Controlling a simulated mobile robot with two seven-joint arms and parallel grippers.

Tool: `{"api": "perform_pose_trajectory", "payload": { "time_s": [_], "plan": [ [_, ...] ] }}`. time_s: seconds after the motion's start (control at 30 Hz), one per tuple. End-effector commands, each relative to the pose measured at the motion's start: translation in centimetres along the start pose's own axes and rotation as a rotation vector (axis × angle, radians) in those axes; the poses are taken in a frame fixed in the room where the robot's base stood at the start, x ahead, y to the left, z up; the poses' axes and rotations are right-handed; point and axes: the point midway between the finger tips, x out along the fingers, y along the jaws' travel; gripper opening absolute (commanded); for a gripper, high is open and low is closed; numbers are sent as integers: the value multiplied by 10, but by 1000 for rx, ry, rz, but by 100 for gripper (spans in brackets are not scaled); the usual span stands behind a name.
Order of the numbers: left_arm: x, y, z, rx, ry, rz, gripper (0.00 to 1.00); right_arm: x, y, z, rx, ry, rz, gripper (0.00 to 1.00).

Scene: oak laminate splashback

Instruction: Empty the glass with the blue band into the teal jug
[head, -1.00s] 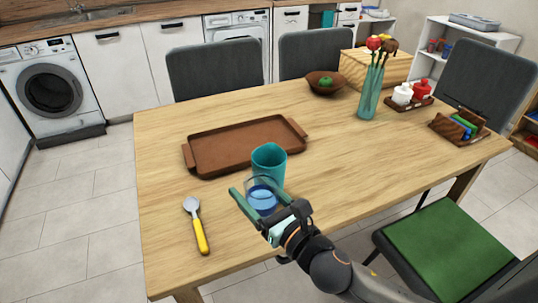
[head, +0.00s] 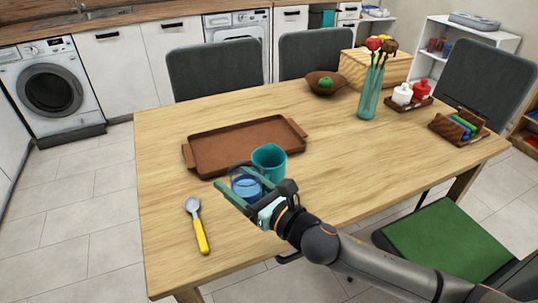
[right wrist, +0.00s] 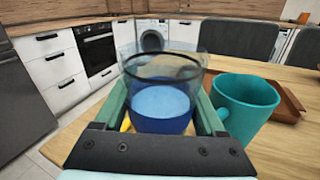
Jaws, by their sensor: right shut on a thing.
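The glass with the blue band (head: 246,187) is clear, with a blue lower part, and stands about upright. In the right wrist view the glass (right wrist: 162,105) sits between my right gripper's fingers and shows pale blue contents. My right gripper (head: 243,195) is shut on it. The teal jug (head: 269,163) stands upright on the table, just right of and behind the glass. In the right wrist view the jug (right wrist: 243,106) is right of the glass, its open mouth visible, with a handle on the side toward the glass. My left gripper is not in view.
A brown tray (head: 204,163) lies behind the jug. A yellow-handled spoon (head: 200,230) lies to the left on the wooden table (head: 340,185). A glass vase (head: 368,100), a bowl (head: 325,88) and small caddies stand farther back. The table right of the jug is clear.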

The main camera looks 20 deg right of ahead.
Motion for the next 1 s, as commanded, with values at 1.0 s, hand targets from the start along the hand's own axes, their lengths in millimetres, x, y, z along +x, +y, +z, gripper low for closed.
{"api": "perform_pose_trajectory", "payload": {
  "time_s": [1.0],
  "plan": [
    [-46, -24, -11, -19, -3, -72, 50, 12, -26, 39, 449, 184, -11, 0]
  ]
}}
